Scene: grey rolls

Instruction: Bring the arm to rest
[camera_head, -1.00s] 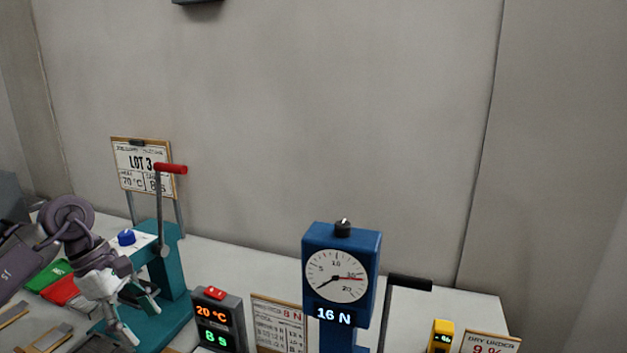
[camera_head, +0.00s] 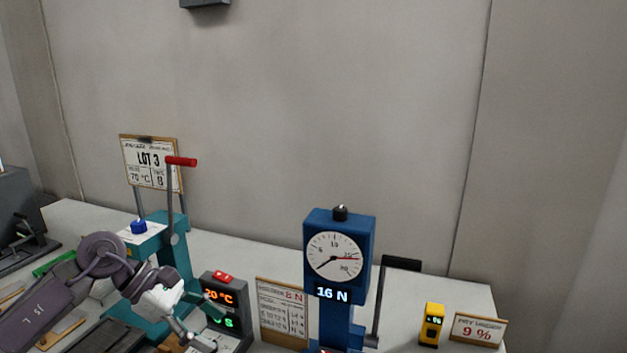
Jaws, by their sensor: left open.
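My left gripper (camera_head: 192,340) is at the lower left of the head view, its arm coming in from the left. It is open, with nothing visible between its fingers. It hangs in front of the teal press (camera_head: 176,258) and overlaps the left edge of the dark display box (camera_head: 223,300), which reads 20 °C in orange and S in green. I cannot tell whether it touches either. My right gripper is not in view.
A blue force gauge (camera_head: 340,226) reading 16 N stands right of centre, with a black-handled lever (camera_head: 401,263) beside it. A yellow meter (camera_head: 431,325) and a 9 % card (camera_head: 478,329) stand at the right. A LOT 3 board (camera_head: 150,163) stands behind the press. Bare table (camera_head: 240,253) shows along the wall.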

